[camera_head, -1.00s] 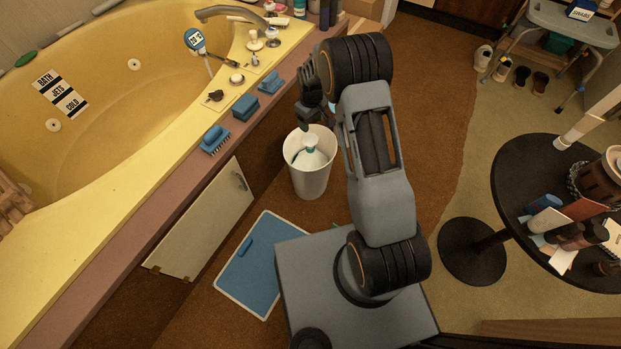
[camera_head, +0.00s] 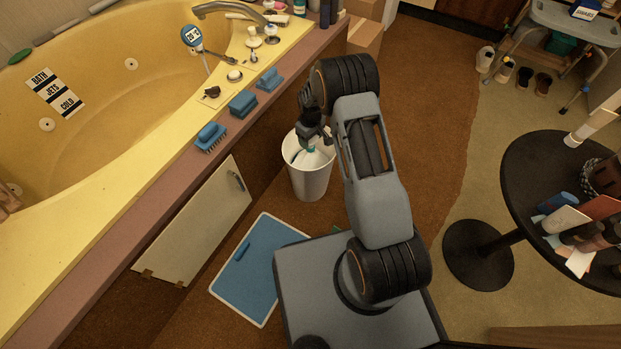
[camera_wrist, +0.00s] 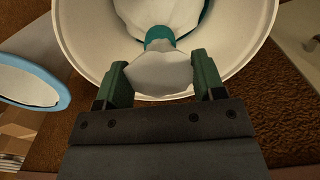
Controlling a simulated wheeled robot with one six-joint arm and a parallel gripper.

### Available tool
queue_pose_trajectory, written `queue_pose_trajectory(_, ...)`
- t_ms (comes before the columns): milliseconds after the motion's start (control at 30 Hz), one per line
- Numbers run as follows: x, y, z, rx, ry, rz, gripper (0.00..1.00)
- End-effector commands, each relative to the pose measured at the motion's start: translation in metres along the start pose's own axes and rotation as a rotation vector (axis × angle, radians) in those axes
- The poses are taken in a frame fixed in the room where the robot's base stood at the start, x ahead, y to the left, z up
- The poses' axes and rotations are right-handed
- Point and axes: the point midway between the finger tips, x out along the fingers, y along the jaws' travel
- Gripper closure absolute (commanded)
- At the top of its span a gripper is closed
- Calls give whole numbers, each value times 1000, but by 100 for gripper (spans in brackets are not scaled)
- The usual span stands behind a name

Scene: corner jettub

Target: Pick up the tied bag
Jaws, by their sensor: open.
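The tied bag (camera_wrist: 160,74) is white with a teal tie and sits inside a white bin (camera_head: 309,182). In the head view only a small part of the bag (camera_head: 300,157) shows, as my gripper (camera_head: 312,142) hangs over the bin's mouth and covers the rest. In the wrist view my gripper (camera_wrist: 160,83) is open, with its two green fingers on either side of the bag's gathered white top. A gap shows between the fingers and the teal tie lies just beyond them. I cannot tell whether the fingers touch the bag.
The yellow tub (camera_head: 100,110) and its ledge with blue brushes (camera_head: 243,103) stand left of the bin. An open cabinet door (camera_head: 195,222) and a blue mat (camera_head: 247,268) lie near it. A round black table (camera_head: 525,165) stands at right.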

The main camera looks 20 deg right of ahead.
Motion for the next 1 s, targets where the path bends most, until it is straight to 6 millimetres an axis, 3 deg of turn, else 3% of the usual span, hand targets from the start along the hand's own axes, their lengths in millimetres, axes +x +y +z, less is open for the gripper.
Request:
queue_pose_trajectory(233, 3, 0, 0, 0, 1, 1, 37)
queue_pose_trajectory(867, 3, 0, 0, 0, 1, 0, 98)
queue_pose_trajectory(1000, 3, 0, 0, 0, 0, 0, 100)
